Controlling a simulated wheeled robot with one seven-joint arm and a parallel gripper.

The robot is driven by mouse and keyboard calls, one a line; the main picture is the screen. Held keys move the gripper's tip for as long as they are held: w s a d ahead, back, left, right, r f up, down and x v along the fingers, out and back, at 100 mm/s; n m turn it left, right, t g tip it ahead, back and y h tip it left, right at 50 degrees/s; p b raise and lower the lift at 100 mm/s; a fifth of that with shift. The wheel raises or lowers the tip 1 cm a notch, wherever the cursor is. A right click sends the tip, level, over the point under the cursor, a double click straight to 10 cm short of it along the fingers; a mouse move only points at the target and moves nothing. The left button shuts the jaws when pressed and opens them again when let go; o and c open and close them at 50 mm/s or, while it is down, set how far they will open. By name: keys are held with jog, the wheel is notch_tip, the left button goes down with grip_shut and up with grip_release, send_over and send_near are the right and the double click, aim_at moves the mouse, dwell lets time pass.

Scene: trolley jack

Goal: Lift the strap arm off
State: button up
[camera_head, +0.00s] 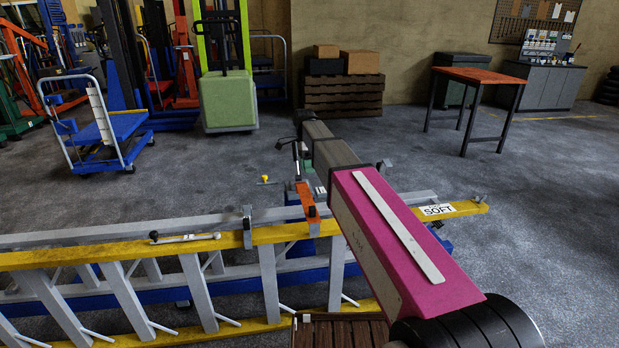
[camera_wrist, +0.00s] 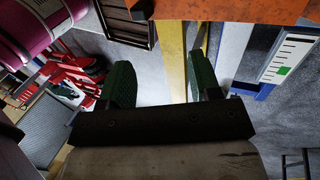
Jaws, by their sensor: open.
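An orange bar (camera_head: 307,205) with dark fittings lies across the ladder rails near my arm; it looks like the strap arm, but I cannot be sure. In the wrist view an orange surface (camera_wrist: 225,10) fills the top edge, just beyond the fingertips. My gripper (camera_wrist: 161,82) is open, with two green-padded fingers spread apart and nothing held between them. Part of a yellow rail (camera_wrist: 170,62) and pale floor show in the gap. In the head view the fingers are not clear beyond my arm. The ladder's yellow rail (camera_head: 130,250) runs across the lower left.
A grey metal bracket (camera_head: 247,228) and a small latch bar (camera_head: 185,238) sit on the ladder. A SOFT label (camera_head: 437,210) marks its right end. An orange-topped table (camera_head: 478,77) stands back right. A blue trolley (camera_head: 100,132) stands back left. Open floor lies behind the ladder.

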jog(key=w+a, duration=0.2)
jog(key=w, duration=0.7)
jog(key=shift+w, duration=0.2)
